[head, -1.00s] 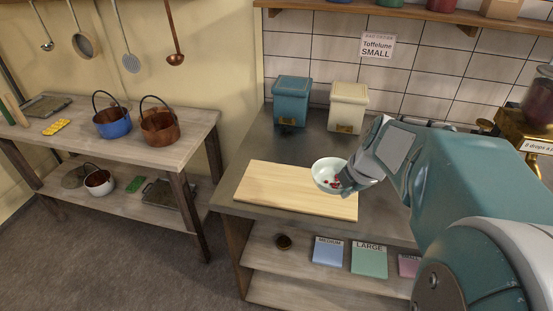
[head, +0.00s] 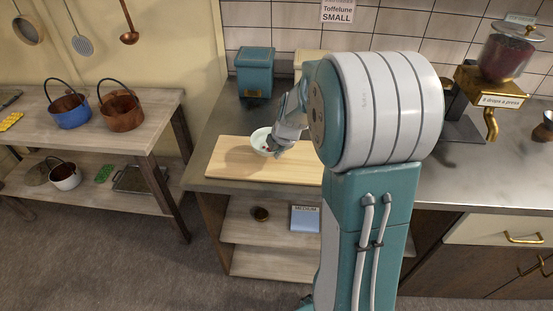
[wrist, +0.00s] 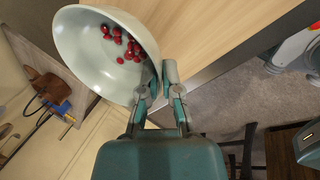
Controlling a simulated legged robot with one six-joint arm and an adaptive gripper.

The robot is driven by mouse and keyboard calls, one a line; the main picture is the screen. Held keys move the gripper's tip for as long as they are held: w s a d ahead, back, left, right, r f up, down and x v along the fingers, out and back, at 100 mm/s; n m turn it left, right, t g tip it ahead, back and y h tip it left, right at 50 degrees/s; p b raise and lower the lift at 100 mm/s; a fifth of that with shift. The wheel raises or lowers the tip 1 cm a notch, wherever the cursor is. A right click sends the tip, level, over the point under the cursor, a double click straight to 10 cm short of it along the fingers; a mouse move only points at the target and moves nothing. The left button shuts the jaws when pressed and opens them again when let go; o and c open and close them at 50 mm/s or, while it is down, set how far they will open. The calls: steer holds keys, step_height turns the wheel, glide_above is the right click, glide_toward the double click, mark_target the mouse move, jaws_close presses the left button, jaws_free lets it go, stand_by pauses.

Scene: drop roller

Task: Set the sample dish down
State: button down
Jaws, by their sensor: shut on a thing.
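The sample dish (head: 261,142) is a white bowl with several red drops inside. It is at the wooden board (head: 228,160) on the counter; I cannot tell whether it touches the board. My gripper (head: 279,147) is at the dish's right side in the head view. In the wrist view the dish (wrist: 88,52) fills the upper left and tilts in the picture, with the red drops (wrist: 122,42) gathered near its right side. My gripper (wrist: 163,88) is shut on its rim there. My arm hides part of the board and counter.
A teal canister (head: 255,72) and a cream canister (head: 308,62) stand behind the board. A brass drop dispenser (head: 494,85) is at the right. A side table (head: 140,130) with pots is at the left. The counter's front edge runs just before the board.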

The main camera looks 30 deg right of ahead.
mark_target(274, 165)
steer(key=shift+w+f, duration=0.15)
steer(key=shift+f, duration=1.5)
steer(key=c, duration=0.8)
jaws_free()
steer(key=shift+f, duration=0.1)
steer(key=v, duration=1.2)
steer(key=s+a+r+m, duration=0.3)
steer(key=s+a+m, duration=0.4)
steer(key=s+m, duration=0.2)
steer(key=s+a+r+m+t, duration=0.1)
steer(key=s+a+r+m, duration=0.2)
steer(key=s+a+m, duration=0.4)
steer(key=s+m, duration=0.2)
steer(key=s, duration=0.2)
steer(key=shift+a+r+m, duration=0.3)
steer(key=shift+a, duration=0.1)
